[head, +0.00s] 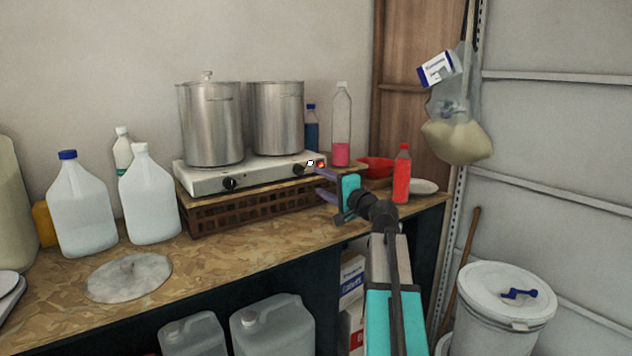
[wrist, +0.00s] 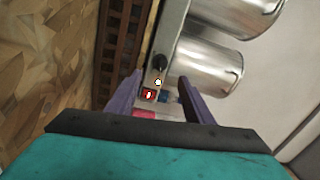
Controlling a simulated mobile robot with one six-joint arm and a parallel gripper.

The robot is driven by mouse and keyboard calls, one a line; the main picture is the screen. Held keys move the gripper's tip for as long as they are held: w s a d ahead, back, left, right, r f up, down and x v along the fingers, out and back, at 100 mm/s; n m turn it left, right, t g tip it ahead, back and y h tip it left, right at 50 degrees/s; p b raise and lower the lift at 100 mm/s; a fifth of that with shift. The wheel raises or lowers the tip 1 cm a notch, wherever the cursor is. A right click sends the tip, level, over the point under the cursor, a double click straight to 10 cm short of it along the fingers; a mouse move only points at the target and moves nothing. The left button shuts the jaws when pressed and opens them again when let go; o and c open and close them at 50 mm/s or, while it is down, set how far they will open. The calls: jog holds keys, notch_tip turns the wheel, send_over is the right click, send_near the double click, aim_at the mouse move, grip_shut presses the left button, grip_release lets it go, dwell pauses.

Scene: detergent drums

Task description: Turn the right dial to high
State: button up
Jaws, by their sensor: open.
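A white two-burner hot plate (head: 205,180) stands on a brown slatted crate, with two steel pots (head: 210,125) (head: 277,118) on it. Its right dial (head: 298,169) is a small black knob on the front face; it also shows in the wrist view (wrist: 160,62). The left dial (head: 229,184) is a similar black knob. My gripper (head: 318,182) is open and empty, just right of the right dial. In the wrist view the dial lies just beyond my open fingertips (wrist: 156,74), roughly between them, apparently untouched. Its exact setting is too small to read.
A small white patch (head: 310,163) and a red patch (head: 321,165) show beside the right dial. The brown crate (head: 255,210) sits below. A red bottle (head: 402,175) and red bowl (head: 376,168) stand right of my gripper. White jugs (head: 82,210) (head: 150,205) stand left.

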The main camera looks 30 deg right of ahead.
jog(key=shift+s+f, duration=0.1)
jog(key=shift+s, duration=1.6)
